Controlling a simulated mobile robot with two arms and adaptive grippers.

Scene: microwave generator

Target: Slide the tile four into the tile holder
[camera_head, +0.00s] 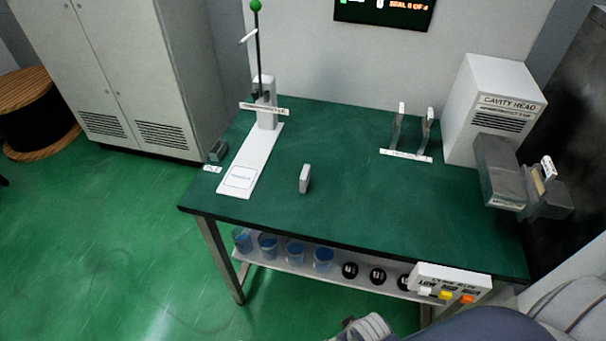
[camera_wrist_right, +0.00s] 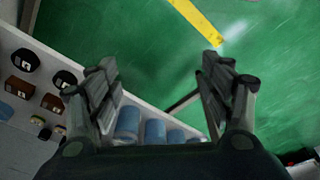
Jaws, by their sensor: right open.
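A small pale upright block (camera_head: 305,179), perhaps a tile, stands alone on the green table; no number on it is readable. A rack with two upright plates (camera_head: 395,130) and a white label strip (camera_head: 406,155) stands at the back right; its label is too small to read, so I cannot tell if it is the tile holder. My right gripper (camera_wrist_right: 160,82) is open and empty in the right wrist view, over the green floor beside the lower shelf, away from the block. My left gripper is not in view.
A white-based stand (camera_head: 250,165) with a green-knobbed lever is at the left. A cavity head box (camera_head: 497,108) with grey metal parts is at the right. A button panel (camera_head: 450,285) is at the front edge. Blue containers (camera_head: 295,252) stand on the lower shelf. The table's middle is mostly clear.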

